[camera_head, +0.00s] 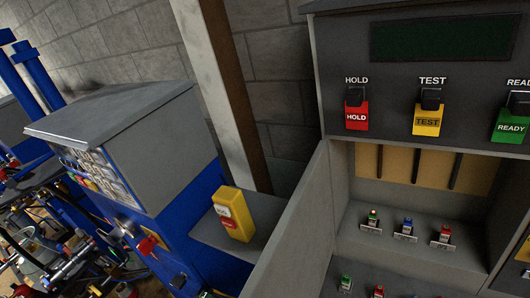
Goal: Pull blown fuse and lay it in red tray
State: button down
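Small fuse-like plugs stand in the open grey cabinet (318,200) at the right. Lower down, a green one (346,283) and a red one (377,291) show near the bottom edge. I cannot tell which fuse is blown. I see no red tray in this view. My gripper is not in view.
Above the opening are red HOLD (356,116), yellow TEST (427,121) and green READY (511,127) switches under a dark display (443,39). A yellow box (233,213) stands on a grey side shelf (262,212) by a blue-and-grey machine (160,140). Clutter fills the lower left.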

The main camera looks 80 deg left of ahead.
aim_at(373, 214)
jog(key=k+j+u, duration=0.1)
jog(key=k+u, duration=0.3)
jog(key=k, duration=0.15)
jog(key=k+j+u, duration=0.35)
jog(key=k, duration=0.2)
jog(key=k+j, duration=0.15)
jog(key=k, duration=0.3)
jog(key=i+l, duration=0.2)
jog(key=i, duration=0.2)
jog(key=i+l, duration=0.2)
jog(key=i, duration=0.15)
jog(key=i+l, duration=0.2)
jog(key=i, duration=0.2)
